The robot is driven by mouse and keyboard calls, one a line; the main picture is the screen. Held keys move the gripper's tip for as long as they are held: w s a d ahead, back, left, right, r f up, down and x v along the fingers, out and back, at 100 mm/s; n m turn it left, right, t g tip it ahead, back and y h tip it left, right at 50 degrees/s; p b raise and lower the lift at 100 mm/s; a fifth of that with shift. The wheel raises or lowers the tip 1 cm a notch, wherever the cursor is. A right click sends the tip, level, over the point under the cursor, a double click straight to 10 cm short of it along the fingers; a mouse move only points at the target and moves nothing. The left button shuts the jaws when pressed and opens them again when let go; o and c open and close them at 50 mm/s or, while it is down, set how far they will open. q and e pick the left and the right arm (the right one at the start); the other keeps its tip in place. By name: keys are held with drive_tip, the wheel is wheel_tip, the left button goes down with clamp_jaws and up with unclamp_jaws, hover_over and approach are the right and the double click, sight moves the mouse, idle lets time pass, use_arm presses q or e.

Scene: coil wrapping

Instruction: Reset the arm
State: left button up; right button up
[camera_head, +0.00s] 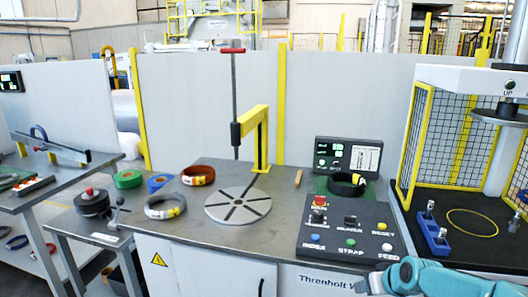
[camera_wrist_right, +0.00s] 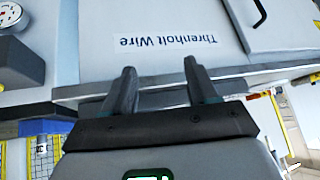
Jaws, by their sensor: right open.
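My right arm comes in at the lower right of the head view, teal and grey, with its right gripper (camera_head: 362,285) low in front of the bench cabinet. In the right wrist view the right gripper (camera_wrist_right: 160,85) has its two dark fingers apart with nothing between them. The fingers point at the cabinet front (camera_wrist_right: 170,20), which carries an upside-down "Threnholt Wire" label (camera_wrist_right: 168,38). My left gripper does not show in the head view.
The bench holds a slotted round turntable (camera_head: 238,205), a yellow post (camera_head: 262,140), coils (camera_head: 165,207) and (camera_head: 198,176), and a control panel (camera_head: 350,225) with a black coil (camera_head: 346,184). A caged press (camera_head: 465,150) stands right. A side table (camera_head: 60,180) stands left.

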drive_tip(key=s+a+f+m+g+y+p, duration=0.1)
drive_tip(key=s+a+f+g, duration=0.1)
drive_tip(key=s+a+f, duration=0.45)
drive_tip(key=s+a+f+g+y+p, duration=0.1)
drive_tip(key=s+a+f, duration=0.3)
drive_tip(key=s+f, duration=0.45)
use_arm(q)
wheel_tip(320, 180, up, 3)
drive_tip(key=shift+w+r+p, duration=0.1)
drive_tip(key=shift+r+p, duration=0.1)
drive_tip(key=shift+p, duration=0.4)
use_arm(e)
drive_tip(key=s+a+f+m+g, duration=0.1)
drive_tip(key=s+a+f+g, duration=0.1)
drive_tip(key=s, duration=0.7)
drive_tip(key=s+a+f+g, duration=0.1)
drive_tip(key=s+a+f, duration=0.3)
drive_tip(key=s, duration=0.6)
drive_tip(key=shift+s+f+m+g, duration=0.25)
drive_tip(key=shift+f+m+g, duration=0.15)
drive_tip(key=shift+f, duration=0.25)
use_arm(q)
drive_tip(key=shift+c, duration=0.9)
use_arm(e)
drive_tip(key=c, duration=0.3)
